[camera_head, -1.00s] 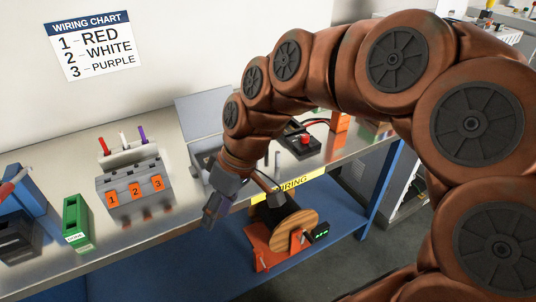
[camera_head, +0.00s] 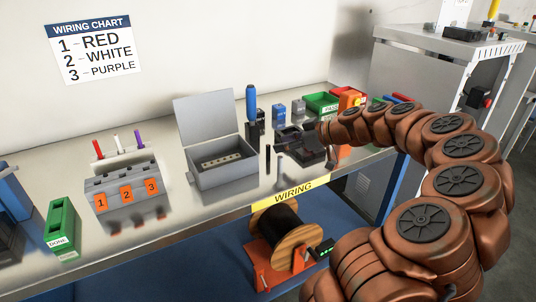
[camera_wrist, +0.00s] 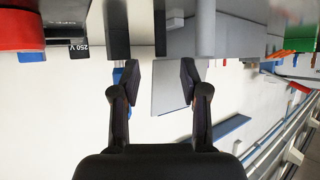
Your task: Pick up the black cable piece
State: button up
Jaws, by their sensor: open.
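A thin dark upright piece (camera_head: 268,159) stands near the bench's front edge, right of the grey box; I cannot tell for sure that it is the black cable piece. A black cable spool (camera_head: 279,227) with wooden sides sits below the bench edge. My gripper (camera_wrist: 159,80) is open, its two dark fingers apart in the wrist view. In the head view my gripper (camera_head: 316,149) is small and dark over the black device on the bench, to the right of the upright piece. Dark upright shapes show beyond the fingers in the wrist view, too close-up to name.
An open grey box (camera_head: 221,170) stands mid-bench. A numbered terminal block (camera_head: 127,200) with red, white and purple wires is to its left, and a green DONE block (camera_head: 63,226) further left. A blue-handled tool (camera_head: 251,105) and a green bin (camera_head: 320,102) stand behind.

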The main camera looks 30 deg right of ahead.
aim_at(269, 145)
jog(key=shift+r+p+x, duration=0.2)
jog(key=shift+p+x, duration=0.4)
jog(key=shift+x, duration=2.5)
jog(key=shift+c, duration=0.3)
grip_shut()
